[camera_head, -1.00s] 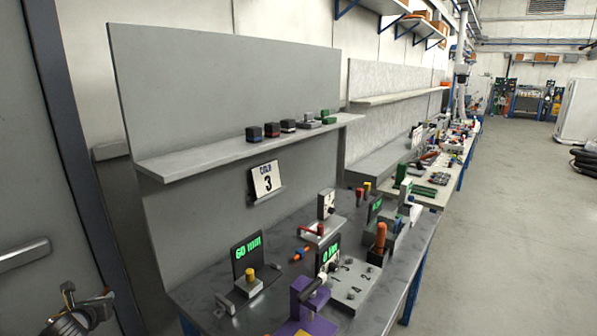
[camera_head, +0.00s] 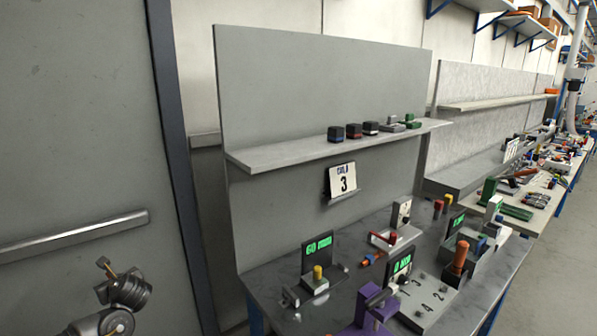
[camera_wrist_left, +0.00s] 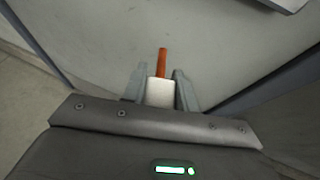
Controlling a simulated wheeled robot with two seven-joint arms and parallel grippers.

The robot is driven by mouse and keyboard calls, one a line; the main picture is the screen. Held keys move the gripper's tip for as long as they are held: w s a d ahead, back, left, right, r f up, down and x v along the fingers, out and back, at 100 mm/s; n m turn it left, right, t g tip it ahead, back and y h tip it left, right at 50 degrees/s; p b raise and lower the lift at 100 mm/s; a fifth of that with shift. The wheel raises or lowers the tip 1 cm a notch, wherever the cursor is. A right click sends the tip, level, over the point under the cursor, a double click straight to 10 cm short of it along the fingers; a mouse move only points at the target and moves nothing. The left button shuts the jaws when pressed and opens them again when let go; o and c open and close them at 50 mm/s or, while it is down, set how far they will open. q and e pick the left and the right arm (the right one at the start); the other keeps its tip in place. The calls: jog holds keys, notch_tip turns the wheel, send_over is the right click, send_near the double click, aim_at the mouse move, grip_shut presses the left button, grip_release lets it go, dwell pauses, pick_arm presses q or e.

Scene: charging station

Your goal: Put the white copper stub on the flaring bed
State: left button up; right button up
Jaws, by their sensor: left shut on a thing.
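In the left wrist view my left gripper (camera_wrist_left: 160,90) is shut on the white copper stub (camera_wrist_left: 160,93). The stub has a white body between the fingers and a copper-coloured tube pointing out past the fingertips. In the head view part of my left arm shows at the lower left, well left of the bench and apart from it. A purple fixture with a dark handle (camera_head: 364,313) stands at the front of the bench, partly cut off by the lower edge. I cannot tell for certain which fixture is the flaring bed. My right gripper is not in view.
A shelf (camera_head: 280,153) above holds several small blocks. A door with a long handle (camera_head: 75,236) is at the left.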

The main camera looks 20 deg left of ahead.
pick_arm(q)
jog(key=w+d+r+m+t+h, duration=0.25)
jog(key=w+d, duration=0.25)
jog(key=d, duration=0.4)
jog(key=w+d+r+m+t+h, duration=0.1)
jog(key=w+d+r+m+t, duration=0.15)
jog(key=w+d, duration=0.45)
jog(key=w+d+r+m+t+h, duration=0.1)
jog(key=w+d+r+m+t, duration=0.15)
jog(key=d, duration=0.85)
jog(key=s+d+r+m+t+h, duration=0.1)
jog(key=d+r+m+h, duration=0.4)
jog(key=d, duration=0.8)
jog(key=s+d+r+m+t+h, duration=0.3)
jog(key=d+r, duration=0.4)
jog(key=d, duration=0.6)
notch_tip(320, 180, down, 6)
jog(key=g, duration=0.1)
jog(key=shift+a, duration=0.15)
